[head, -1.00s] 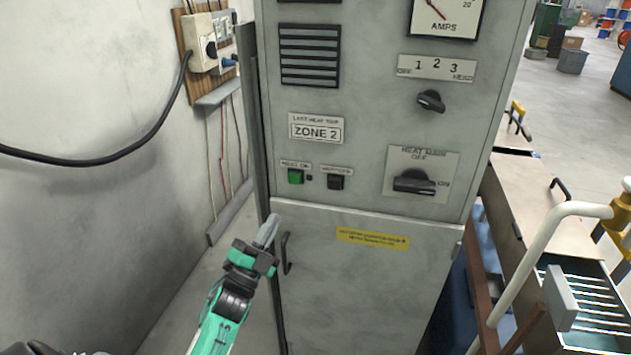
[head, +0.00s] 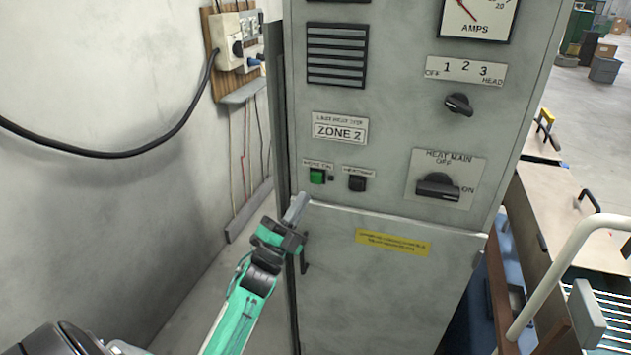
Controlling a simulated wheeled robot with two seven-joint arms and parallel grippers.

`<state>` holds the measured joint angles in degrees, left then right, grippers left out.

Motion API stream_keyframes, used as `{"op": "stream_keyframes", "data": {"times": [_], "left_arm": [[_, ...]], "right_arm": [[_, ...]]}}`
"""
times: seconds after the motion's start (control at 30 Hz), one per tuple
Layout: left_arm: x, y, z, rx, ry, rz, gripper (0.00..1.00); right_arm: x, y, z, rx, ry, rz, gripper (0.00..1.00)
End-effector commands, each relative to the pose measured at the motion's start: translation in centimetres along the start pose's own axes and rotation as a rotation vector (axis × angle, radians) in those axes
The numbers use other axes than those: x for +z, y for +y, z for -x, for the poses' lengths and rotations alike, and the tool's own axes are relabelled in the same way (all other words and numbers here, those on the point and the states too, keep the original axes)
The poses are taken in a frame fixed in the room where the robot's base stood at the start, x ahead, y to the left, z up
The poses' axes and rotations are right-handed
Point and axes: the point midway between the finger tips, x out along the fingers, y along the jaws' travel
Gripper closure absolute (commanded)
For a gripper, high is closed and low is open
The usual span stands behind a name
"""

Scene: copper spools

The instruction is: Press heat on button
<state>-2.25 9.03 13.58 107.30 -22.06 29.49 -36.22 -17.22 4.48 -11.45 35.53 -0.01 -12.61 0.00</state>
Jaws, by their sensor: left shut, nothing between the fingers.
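A green button (head: 317,176) sits on the front of the grey control cabinet (head: 390,120), under a small label that is too blurred to read fully. A black button (head: 357,184) is to its right. My left gripper (head: 298,204) is shut and empty. In the picture its fingertips are just below and left of the green button, near the cabinet's left edge. They look apart from the button; how far they stand from the panel I cannot tell. My right gripper is not in view.
The HEAT MAIN rotary switch (head: 438,187) and the selector knob (head: 458,104) stick out at the right of the panel. A door handle (head: 304,253) is beside my left gripper. A black cable (head: 150,144) hangs along the left wall. A white rail (head: 560,262) is at the right.

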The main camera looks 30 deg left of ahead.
Motion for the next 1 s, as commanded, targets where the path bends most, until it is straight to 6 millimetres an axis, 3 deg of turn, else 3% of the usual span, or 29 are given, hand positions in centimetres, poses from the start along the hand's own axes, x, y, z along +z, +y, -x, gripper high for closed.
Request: {"op": "stream_keyframes", "data": {"times": [0.4,1.0], "left_arm": [[2.4,2.4,-3.1,0.0,0.0,0.0,1.0],[2.6,2.6,-3.5,0.001,-0.001,0.0,1.0]], "right_arm": [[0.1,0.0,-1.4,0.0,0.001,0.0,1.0],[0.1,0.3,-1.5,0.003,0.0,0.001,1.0]]}}
